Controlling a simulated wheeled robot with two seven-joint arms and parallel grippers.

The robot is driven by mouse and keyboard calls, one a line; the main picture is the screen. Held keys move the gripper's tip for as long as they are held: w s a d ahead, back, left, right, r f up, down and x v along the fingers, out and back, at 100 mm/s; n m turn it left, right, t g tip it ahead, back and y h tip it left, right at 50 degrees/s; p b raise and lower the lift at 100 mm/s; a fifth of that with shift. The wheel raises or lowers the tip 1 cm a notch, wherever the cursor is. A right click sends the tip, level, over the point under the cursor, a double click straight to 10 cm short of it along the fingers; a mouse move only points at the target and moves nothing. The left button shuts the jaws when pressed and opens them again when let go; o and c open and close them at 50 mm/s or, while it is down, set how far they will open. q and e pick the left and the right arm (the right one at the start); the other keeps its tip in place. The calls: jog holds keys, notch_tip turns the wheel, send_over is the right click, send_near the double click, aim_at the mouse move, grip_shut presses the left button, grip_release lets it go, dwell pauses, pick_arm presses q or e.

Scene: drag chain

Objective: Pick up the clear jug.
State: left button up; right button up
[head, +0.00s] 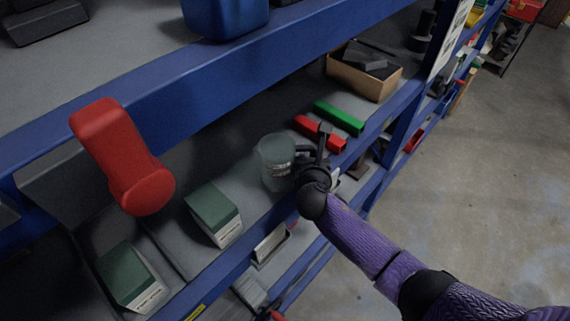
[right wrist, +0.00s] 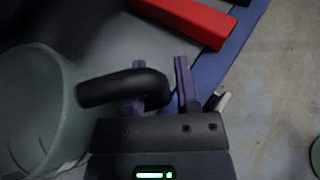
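The clear jug (head: 277,162) stands upright on the grey lower shelf, with its black handle toward the right. My right gripper (head: 318,152) is at the handle side of the jug, close to the shelf's front edge. In the right wrist view, the pale see-through jug wall (right wrist: 40,115) fills the left side. Its black handle (right wrist: 120,87) reaches between the two purple-grey fingers of the right gripper (right wrist: 160,75). One finger is partly hidden behind the handle. Whether both fingers press on it cannot be told. My left gripper is not in view.
A red block (head: 320,132) and a green block (head: 339,117) lie behind the jug. Two green-and-white boxes (head: 213,213) (head: 130,276) stand to its left. A large red object (head: 121,155) is farther left. The upper shelf's blue beam (head: 190,85) runs above. Open floor (head: 480,190) lies right.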

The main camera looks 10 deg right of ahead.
jog(key=shift+w+f, duration=0.15)
jog(key=shift+w, duration=0.15)
jog(key=shift+s+d, duration=0.1)
jog(key=shift+s, duration=0.05)
jog(key=shift+c, duration=0.2)
grip_shut()
dwell(0.9)
